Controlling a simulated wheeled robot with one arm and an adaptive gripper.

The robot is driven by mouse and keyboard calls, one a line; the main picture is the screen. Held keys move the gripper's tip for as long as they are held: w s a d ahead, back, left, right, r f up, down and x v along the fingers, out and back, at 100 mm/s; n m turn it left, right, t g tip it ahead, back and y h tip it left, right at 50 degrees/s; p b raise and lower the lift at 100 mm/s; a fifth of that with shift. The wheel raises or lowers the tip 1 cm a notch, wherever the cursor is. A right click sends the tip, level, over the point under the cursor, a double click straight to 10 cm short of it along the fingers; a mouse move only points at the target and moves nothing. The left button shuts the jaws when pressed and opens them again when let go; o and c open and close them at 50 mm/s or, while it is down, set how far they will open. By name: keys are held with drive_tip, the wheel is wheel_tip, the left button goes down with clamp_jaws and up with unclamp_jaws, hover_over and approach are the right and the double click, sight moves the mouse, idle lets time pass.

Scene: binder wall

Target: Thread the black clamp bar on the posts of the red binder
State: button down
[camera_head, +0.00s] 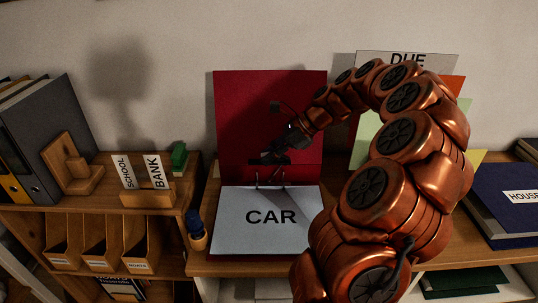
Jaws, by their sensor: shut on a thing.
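The red binder (231,110) stands open on the desk, its cover upright against the wall. A white sheet labelled CAR (270,218) lies on its flat half. Two thin metal posts (257,180) rise at the sheet's back edge, near the binder's spine. My gripper (271,156) is in front of the upright cover, a little above the posts. It is shut on a small dark thing that looks like the black clamp bar (268,155). The bar is hard to make out against the dark fingers. It appears apart from the posts, but the exact gap cannot be told.
A blue-capped bottle (196,230) stands left of the binder. Left are name cards (157,171), a green item (179,157) and a wooden bookend (75,165). Right are the DUE papers (440,62) behind my arm and the blue HOUSE binder (505,205).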

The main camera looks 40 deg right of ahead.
drive_tip(key=shift+s, duration=0.1)
drive_tip(key=shift+f+b, duration=0.6)
drive_tip(key=shift+f, duration=2.25)
drive_tip(key=shift+d, duration=0.1)
drive_tip(key=shift+w+d+f+p, duration=0.25)
drive_tip(key=shift+f+p, duration=0.25)
drive_tip(key=shift+p, duration=0.45)
idle(0.4)
drive_tip(key=shift+d+f+p, duration=0.1)
drive_tip(key=shift+f+p, duration=0.2)
drive_tip(key=shift+f, duration=0.4)
idle(1.9)
drive_tip(key=c, duration=0.9)
unclamp_jaws()
drive_tip(key=shift+c, duration=0.2)
